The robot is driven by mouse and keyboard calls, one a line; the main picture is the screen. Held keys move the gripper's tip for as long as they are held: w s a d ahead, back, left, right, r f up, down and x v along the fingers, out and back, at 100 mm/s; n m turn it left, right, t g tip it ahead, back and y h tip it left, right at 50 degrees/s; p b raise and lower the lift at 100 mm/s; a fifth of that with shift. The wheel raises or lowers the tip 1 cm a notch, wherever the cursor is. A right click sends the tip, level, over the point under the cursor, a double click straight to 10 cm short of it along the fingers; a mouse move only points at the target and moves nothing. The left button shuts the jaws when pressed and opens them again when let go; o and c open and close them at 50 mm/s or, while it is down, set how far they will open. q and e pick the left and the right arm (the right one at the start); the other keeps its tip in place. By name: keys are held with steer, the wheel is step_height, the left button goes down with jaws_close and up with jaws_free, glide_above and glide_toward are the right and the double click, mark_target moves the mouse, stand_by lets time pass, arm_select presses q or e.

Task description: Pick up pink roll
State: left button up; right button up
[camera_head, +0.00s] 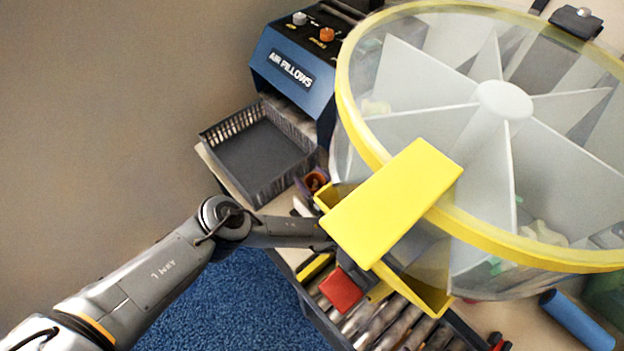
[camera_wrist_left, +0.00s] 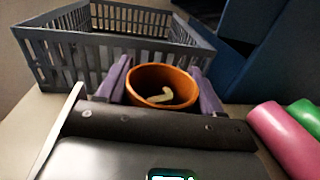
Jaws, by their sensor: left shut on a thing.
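The pink roll (camera_wrist_left: 284,140) lies at the right edge of the left wrist view, beside a green roll (camera_wrist_left: 307,116). I do not make it out in the head view. My left gripper (camera_wrist_left: 162,88) has purple fingers on either side of an orange cup (camera_wrist_left: 150,78) and is shut on it. A pale curved piece (camera_wrist_left: 160,97) lies inside the cup. In the head view the cup (camera_head: 316,180) shows small beside the yellow chute (camera_head: 392,203), which hides part of my wrist. The pink roll is apart from my left gripper, to its right.
A dark grey basket (camera_head: 262,155) stands just beyond the cup. A blue air-pillow machine (camera_head: 292,72) is behind it. A large clear drum with a yellow rim (camera_head: 347,105) fills the right. A red block (camera_head: 341,290) sits by metal rollers. A blue roll (camera_head: 577,320) lies lower right.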

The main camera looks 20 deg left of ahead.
arm_select(q)
steer(key=shift+f, duration=0.1)
steer(key=o, duration=1)
steer(key=shift+o, duration=0.2)
steer(key=shift+r, duration=0.2)
steer(key=shift+s+d, duration=0.15)
steer(key=shift+d, duration=0.2)
steer(key=p+v, duration=0.1)
steer(key=v, duration=0.4)
steer(key=shift+r, duration=0.15)
steer(key=shift+s+d+p, duration=0.2)
steer(key=shift+d+p, duration=0.05)
steer(key=shift+p, duration=0.05)
steer(key=shift+c, duration=0.2)
steer(key=shift+s+d, duration=0.3)
steer(key=shift+d, duration=0.15)
